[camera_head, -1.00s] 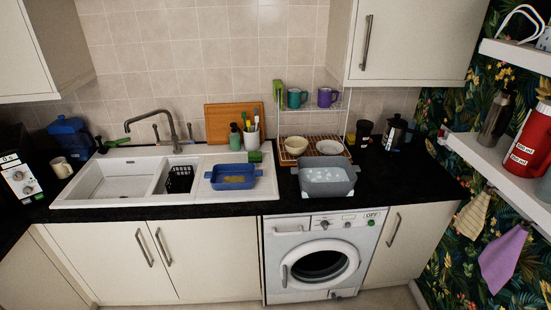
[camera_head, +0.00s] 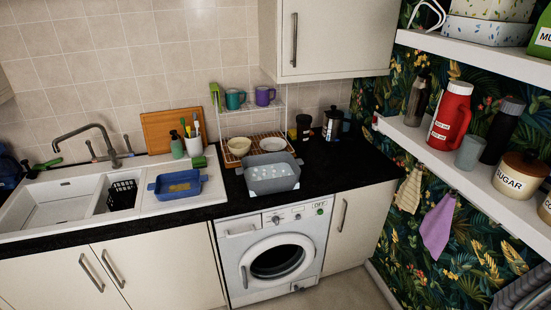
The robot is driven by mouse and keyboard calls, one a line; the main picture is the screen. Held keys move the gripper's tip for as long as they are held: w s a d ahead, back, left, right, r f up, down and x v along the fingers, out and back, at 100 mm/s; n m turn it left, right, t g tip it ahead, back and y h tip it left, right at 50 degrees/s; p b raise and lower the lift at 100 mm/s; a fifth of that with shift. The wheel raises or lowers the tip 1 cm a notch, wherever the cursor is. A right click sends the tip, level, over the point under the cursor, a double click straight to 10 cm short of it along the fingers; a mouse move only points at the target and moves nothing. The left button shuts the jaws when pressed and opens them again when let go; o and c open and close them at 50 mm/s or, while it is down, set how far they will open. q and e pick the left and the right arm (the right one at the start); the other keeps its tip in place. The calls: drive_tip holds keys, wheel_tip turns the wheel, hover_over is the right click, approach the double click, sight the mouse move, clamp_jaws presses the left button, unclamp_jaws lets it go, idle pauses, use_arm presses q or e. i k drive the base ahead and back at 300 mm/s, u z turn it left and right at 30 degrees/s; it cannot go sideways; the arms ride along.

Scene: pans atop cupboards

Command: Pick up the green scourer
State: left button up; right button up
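A small green block, which looks like the green scourer (camera_head: 199,162), lies at the back right corner of the white sink's draining board (camera_head: 150,207). It is just in front of a pot of brushes (camera_head: 194,146) and behind the blue dish (camera_head: 178,185). Neither of my grippers shows in the head view, so their state is hidden.
A grey pan (camera_head: 271,185) with white spots inside stands on the black worktop (camera_head: 345,170), right of the sink. A wire rack (camera_head: 255,128) holds mugs and bowls behind it. A washing machine (camera_head: 273,255) stands below. Shelves (camera_head: 455,150) jut out at right.

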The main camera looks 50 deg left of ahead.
sight(201, 162)
drive_tip(key=z, duration=0.5)
drive_tip(key=k, duration=1.35)
drive_tip(key=u, duration=1.5)
drive_tip(key=i, duration=0.2)
drive_tip(key=u, duration=0.1)
